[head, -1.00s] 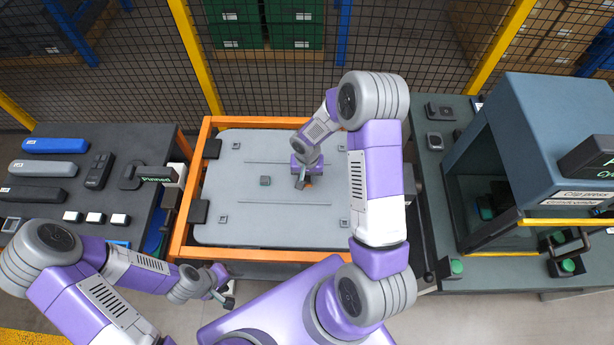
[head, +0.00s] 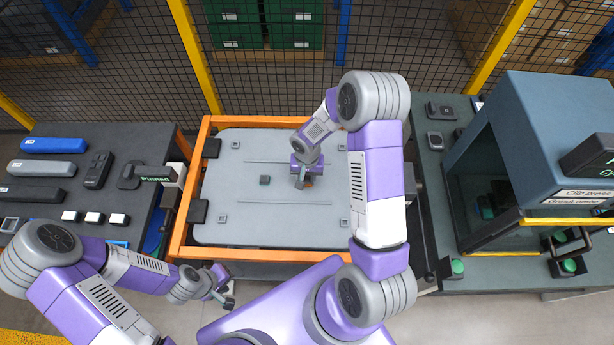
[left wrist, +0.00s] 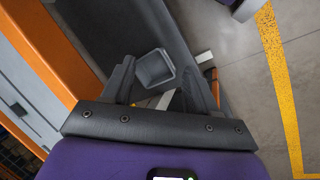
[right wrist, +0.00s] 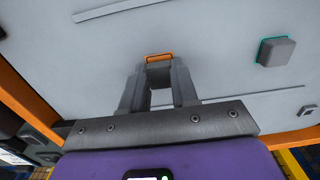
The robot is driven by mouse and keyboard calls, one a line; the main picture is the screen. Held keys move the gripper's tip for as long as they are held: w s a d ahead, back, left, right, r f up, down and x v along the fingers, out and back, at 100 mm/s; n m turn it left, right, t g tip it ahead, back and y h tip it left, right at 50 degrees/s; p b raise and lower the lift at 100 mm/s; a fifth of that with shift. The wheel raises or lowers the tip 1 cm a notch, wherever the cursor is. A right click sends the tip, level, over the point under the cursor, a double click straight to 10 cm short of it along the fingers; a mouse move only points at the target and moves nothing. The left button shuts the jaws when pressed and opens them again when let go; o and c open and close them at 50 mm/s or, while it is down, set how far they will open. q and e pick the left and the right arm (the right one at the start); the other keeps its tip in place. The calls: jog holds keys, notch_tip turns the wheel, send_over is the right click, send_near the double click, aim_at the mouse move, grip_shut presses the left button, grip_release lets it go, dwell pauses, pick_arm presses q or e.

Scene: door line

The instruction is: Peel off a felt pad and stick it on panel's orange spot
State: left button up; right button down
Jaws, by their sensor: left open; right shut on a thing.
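The grey panel (head: 270,215) lies in an orange frame. My right gripper (head: 303,183) is over its right half, pointing down at it. In the right wrist view the right gripper (right wrist: 159,75) is shut on a small dark grey felt pad (right wrist: 159,72), largely hidden between the fingers. I cannot tell whether the pad touches the panel. My left gripper (head: 224,293) is open, low in front of the panel; it also shows in the left wrist view (left wrist: 165,85).
Another dark pad with a green edge (right wrist: 276,52) sits on the panel. A grey square cup (left wrist: 154,68) shows between the left fingers, apparently beyond them. A dark bench (head: 60,190) with several parts stands left; a blue-grey press (head: 540,130) stands right.

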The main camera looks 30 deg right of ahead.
jog(key=shift+f+b, duration=0.65)
jog(key=shift+b, duration=0.15)
dwell(0.9)
jog(key=c, duration=0.8)
grip_release()
jog(key=shift+r, duration=0.1)
notch_tip(320, 180, up, 7)
jog(key=shift+r, duration=0.2)
